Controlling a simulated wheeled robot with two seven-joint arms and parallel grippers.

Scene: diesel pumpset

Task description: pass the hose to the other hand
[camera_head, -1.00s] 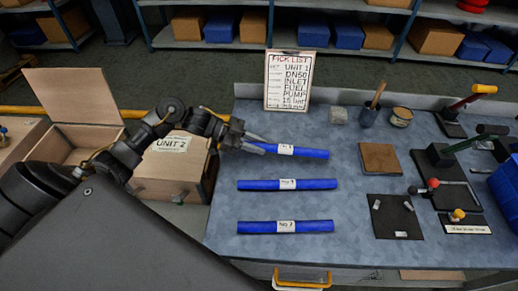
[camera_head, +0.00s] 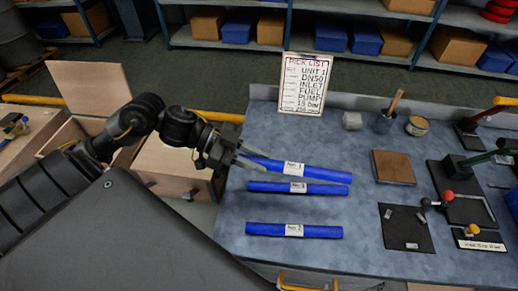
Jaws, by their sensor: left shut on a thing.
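Three blue hoses with white labels are on the grey-blue bench top. My left gripper (camera_head: 248,160) is shut on the left end of the far hose (camera_head: 320,173), which slants down to the right and shows just above the middle hose (camera_head: 325,189) in the picture. I cannot tell whether it is clear of the bench or touching the middle hose. The near hose (camera_head: 265,229) lies flat, apart from the others. The label writing is too small to read surely. My right gripper is out of view.
A pick list board (camera_head: 304,84) stands at the back of the bench. A brown block (camera_head: 393,167), a dark mat (camera_head: 405,228) with small metal parts, and clamps with coloured knobs (camera_head: 447,195) are to the right.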

